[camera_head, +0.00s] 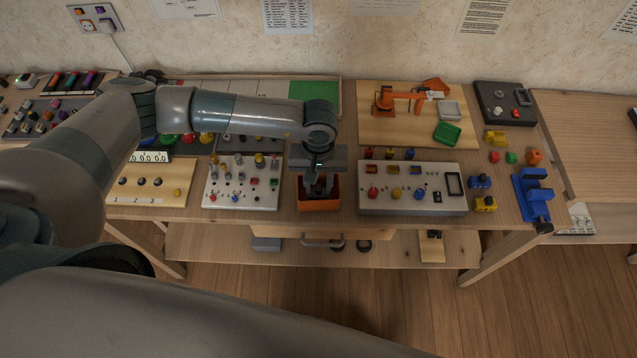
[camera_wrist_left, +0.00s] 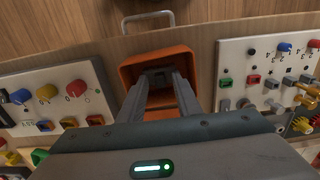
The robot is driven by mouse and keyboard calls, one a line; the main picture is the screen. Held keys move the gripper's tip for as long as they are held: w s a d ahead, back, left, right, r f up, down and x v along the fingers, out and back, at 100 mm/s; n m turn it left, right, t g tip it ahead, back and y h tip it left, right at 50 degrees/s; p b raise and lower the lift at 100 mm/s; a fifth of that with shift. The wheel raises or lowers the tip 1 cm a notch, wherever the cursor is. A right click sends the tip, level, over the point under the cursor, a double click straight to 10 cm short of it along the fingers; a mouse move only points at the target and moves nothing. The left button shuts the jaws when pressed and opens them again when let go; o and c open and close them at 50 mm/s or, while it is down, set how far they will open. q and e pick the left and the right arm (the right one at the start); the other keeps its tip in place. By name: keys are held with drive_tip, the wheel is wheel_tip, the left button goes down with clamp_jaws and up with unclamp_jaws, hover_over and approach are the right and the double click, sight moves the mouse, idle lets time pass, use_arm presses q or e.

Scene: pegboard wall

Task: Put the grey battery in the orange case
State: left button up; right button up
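The orange case (camera_head: 319,206) is an open box at the front middle of the bench, between two white panels. It also shows in the left wrist view (camera_wrist_left: 155,57), its rim around my fingertips. My left gripper (camera_head: 319,187) points down into the case, and its two fingers stand apart with orange showing between them. A small dark grey thing (camera_wrist_left: 158,79) shows at the fingertips inside the case. It may be the grey battery, but it is too dark to tell whether the fingers grip it. I cannot make out a grey battery elsewhere. My right gripper is not in view.
White panels with coloured knobs and plugs stand close on both sides of the case, left (camera_head: 240,186) and right (camera_head: 412,190). The bench's front edge lies just before the case. A wooden board with an orange toy arm (camera_head: 395,101) lies behind on the right.

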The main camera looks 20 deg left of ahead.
sight(318, 188)
use_arm(q)
drive_tip(key=shift+r, duration=0.2)
drive_tip(key=shift+r, duration=0.4)
wheel_tip(318, 188, up, 11)
drive_tip(key=b, duration=0.4)
drive_tip(key=shift+b, duration=0.35)
